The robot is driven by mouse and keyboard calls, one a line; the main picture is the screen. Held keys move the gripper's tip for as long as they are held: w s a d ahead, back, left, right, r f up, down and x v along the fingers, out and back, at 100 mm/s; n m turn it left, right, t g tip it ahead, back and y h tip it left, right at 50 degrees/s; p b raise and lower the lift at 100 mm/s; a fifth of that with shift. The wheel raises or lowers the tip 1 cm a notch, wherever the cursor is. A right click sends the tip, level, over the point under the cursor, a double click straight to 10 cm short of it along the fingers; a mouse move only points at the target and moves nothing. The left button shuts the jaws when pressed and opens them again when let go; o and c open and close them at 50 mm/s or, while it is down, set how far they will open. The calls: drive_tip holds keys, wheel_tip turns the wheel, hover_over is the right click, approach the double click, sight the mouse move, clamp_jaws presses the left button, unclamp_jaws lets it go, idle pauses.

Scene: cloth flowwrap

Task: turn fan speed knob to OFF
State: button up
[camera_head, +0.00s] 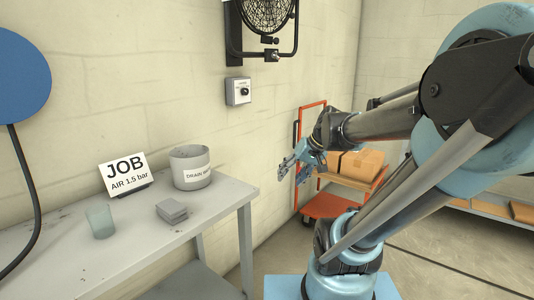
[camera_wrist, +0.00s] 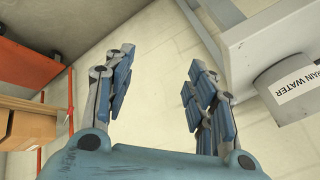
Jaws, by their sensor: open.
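The fan speed knob (camera_head: 244,92) is a small dark dial on a grey-white box (camera_head: 233,98) fixed to the wall below the black fan (camera_head: 268,16). Its setting is too small to read. My gripper (camera_head: 286,172) is below and to the right of the box, apart from it, in front of the wall. In the wrist view my gripper (camera_wrist: 160,85) is open, with its blue fingers spread and nothing between them. The knob does not show in the wrist view.
A grey table (camera_head: 120,258) at left bears a drain water bucket (camera_head: 190,158), a JOB sign (camera_head: 124,174), a cup (camera_head: 101,222) and stacked grey pieces (camera_head: 171,211). An orange cart (camera_head: 322,206) with boxes (camera_head: 361,163) stands behind my arm. The wall around the knob box is clear.

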drive_tip(key=s+d+f+m+g+h, duration=0.1)
drive_tip(key=s+d+f+h, duration=0.4)
drive_tip(key=s+d+f, duration=0.4)
drive_tip(key=s+d, duration=0.1)
drive_tip(key=s, duration=0.2)
drive_tip(key=shift+d+f+g, duration=0.25)
drive_tip(key=shift+f+g, duration=0.05)
drive_tip(key=shift+g, duration=0.1)
drive_tip(key=shift+s, duration=0.1)
drive_tip(key=shift+w+f, duration=0.2)
drive_tip(key=shift+w, duration=0.25)
